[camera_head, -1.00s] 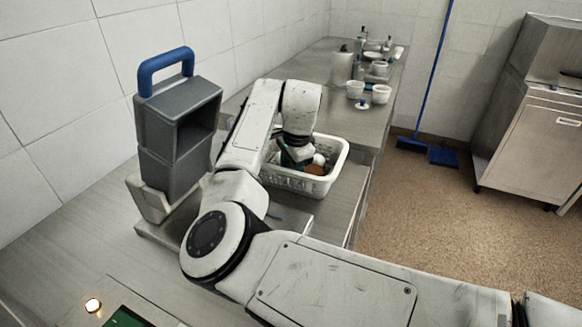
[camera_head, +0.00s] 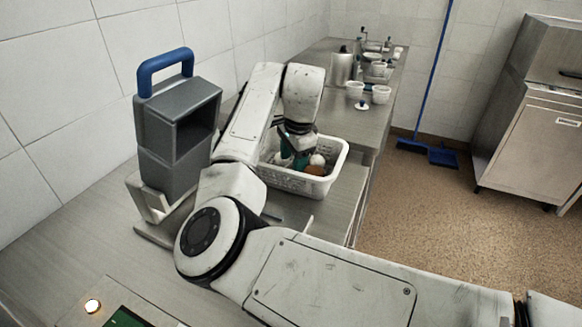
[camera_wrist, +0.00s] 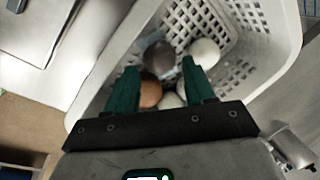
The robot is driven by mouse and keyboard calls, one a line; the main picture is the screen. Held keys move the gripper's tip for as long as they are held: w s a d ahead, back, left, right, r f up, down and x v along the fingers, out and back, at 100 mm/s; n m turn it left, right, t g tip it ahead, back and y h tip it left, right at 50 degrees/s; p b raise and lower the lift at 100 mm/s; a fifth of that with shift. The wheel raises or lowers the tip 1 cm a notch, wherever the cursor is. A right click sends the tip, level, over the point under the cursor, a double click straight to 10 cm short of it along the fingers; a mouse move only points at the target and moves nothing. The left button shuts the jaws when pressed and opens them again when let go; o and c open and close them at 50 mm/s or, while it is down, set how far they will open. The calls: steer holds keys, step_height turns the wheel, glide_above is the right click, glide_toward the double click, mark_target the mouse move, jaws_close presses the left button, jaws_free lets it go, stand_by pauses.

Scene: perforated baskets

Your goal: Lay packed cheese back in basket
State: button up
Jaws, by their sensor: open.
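My gripper (camera_head: 294,158) is over the white perforated basket (camera_head: 334,165), with its green fingers pointing down into it. In the wrist view my gripper (camera_wrist: 160,67) is open, with a gap between the fingers and nothing clamped. Several round items lie in the basket: a grey-brown one (camera_wrist: 158,56), a white one (camera_wrist: 206,51) and a brown one (camera_wrist: 150,92). In the head view an orange-brown item (camera_head: 316,170) and a white one (camera_head: 318,159) show at its right side. I cannot tell which is the packed cheese. My arm and fingers hide part of the contents.
A grey holder with a blue handle (camera_head: 166,64) stands left of my arm. The counter behind the basket holds white cups (camera_head: 381,94) and a metal container (camera_head: 342,68). The floor to the right is open, with a blue broom and dustpan (camera_head: 443,156) by the wall.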

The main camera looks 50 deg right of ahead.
steer(key=v, duration=0.8)
steer(key=shift+r, duration=0.2)
